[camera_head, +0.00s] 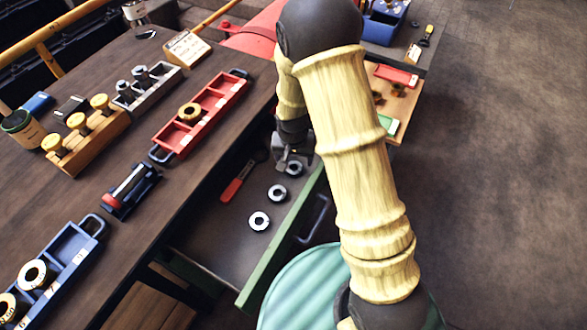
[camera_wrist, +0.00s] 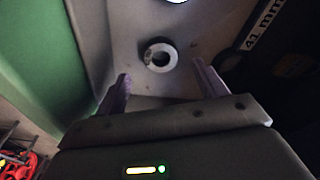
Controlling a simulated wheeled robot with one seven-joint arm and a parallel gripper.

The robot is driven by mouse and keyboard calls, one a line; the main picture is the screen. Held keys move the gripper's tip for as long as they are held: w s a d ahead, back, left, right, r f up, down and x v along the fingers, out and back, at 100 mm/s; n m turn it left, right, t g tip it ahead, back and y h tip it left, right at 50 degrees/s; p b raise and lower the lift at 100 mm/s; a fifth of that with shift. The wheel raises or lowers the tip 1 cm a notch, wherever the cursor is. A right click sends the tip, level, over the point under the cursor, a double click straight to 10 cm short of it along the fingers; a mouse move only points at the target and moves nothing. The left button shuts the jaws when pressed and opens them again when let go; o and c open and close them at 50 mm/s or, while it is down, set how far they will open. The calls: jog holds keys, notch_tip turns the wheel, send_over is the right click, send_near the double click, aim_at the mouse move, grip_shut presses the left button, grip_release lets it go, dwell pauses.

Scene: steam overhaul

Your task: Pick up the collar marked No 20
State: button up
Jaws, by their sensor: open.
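Three metal ring collars lie in the open drawer (camera_head: 213,238) in the head view: a near one (camera_head: 259,221), a middle one (camera_head: 277,193) and a far one (camera_head: 294,168) beside my gripper. No number is legible on them, so I cannot tell which is No 20. My gripper (camera_head: 287,158) is low over the far part of the drawer, partly hidden by my arm. In the wrist view my gripper (camera_wrist: 160,72) is open and empty. One collar (camera_wrist: 160,57) lies flat beyond and between the fingertips; another (camera_wrist: 176,1) is cut off at the top edge.
A red-handled tool (camera_head: 237,182) lies in the drawer left of the collars. The green drawer front (camera_head: 272,243) stands close on the right. The bench above holds a red tray (camera_head: 215,98) and a blue tray (camera_head: 67,252). A dark object marked 41 mm (camera_wrist: 262,22) shows in the wrist view.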

aim_at(294, 170)
jog(key=shift+w+f, duration=0.2)
jog(key=shift+f, duration=1.1)
jog(key=shift+w+f, duration=0.15)
jog(key=shift+f, duration=1.1)
jog(key=c, duration=1.2)
jog(key=shift+r, duration=0.15)
notch_tip(294, 170, up, 10)
jog(key=shift+f, duration=0.1)
